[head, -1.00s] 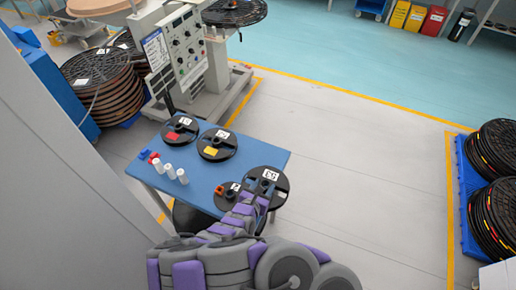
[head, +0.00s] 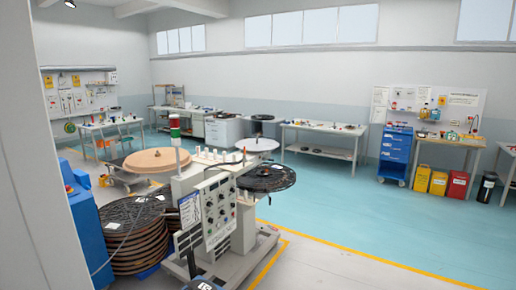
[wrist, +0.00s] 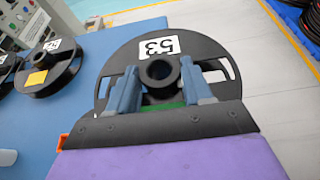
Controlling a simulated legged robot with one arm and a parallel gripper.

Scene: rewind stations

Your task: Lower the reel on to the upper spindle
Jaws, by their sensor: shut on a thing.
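The black reel (wrist: 205,48) with a white label marked 53 is in the wrist view. My gripper (wrist: 160,82) is shut on its raised hub, with one blue-grey finger on each side. The reel is over or beside the blue table edge (wrist: 95,70); its height above it is unclear. In the head view the rewind machine (head: 213,212) stands left of centre. I cannot tell for certain which pin is the upper spindle.
Another black reel (wrist: 48,68) with a yellow patch lies on the table. A wooden disc (head: 150,160) and stacked dark reels (head: 135,235) stand left of the machine. A grey wall edge (head: 45,150) is close on the left. Open floor (head: 350,230) lies to the right.

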